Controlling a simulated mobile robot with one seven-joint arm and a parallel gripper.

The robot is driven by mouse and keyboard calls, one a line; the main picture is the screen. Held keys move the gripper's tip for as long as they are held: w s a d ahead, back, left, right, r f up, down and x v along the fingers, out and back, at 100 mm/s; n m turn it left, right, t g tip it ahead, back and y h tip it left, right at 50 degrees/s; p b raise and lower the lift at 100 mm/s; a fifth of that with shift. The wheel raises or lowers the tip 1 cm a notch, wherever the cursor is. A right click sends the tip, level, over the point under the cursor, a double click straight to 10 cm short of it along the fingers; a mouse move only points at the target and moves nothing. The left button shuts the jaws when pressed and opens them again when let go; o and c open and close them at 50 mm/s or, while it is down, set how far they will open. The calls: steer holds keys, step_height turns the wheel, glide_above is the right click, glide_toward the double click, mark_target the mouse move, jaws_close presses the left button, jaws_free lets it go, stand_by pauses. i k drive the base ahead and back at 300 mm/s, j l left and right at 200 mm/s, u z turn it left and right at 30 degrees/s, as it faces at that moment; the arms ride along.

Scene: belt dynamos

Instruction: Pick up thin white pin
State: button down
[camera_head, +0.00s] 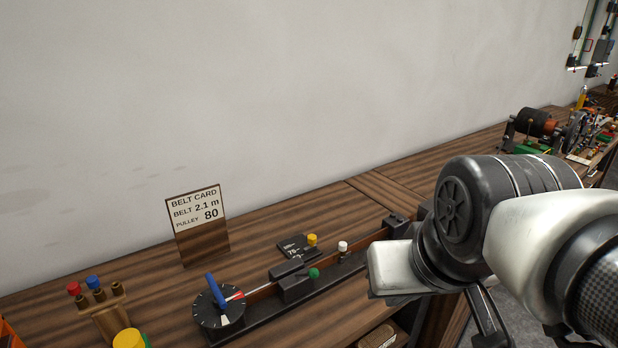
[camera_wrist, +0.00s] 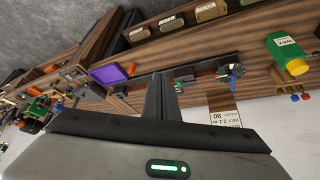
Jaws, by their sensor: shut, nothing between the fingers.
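A small white-capped pin (camera_head: 343,247) stands upright at the right part of a long dark rail (camera_head: 350,267) on the wooden bench in the head view. I cannot tell if this is the thin white pin of the task. A black dial (camera_head: 219,307) with a blue handle (camera_head: 216,290) sits at the rail's left end. My gripper (camera_wrist: 162,77) shows in the wrist view with its dark fingers together and nothing between them, apart from the pin. The pin is too small to make out there. In the head view my arm hides the rail's surroundings on the right.
A green knob (camera_head: 314,273) and a yellow knob (camera_head: 312,239) are close to the white-capped pin. A belt card (camera_head: 197,213) stands behind the dial. A rack (camera_head: 104,308) with red and blue pegs is at left. A purple tray (camera_wrist: 113,73) shows in the wrist view.

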mark_target(342, 245)
steer(key=i+l+u, duration=0.2)
steer(key=l, duration=0.15)
steer(key=i+l+u, duration=0.45)
steer(key=l, duration=0.25)
steer(key=k, duration=0.1)
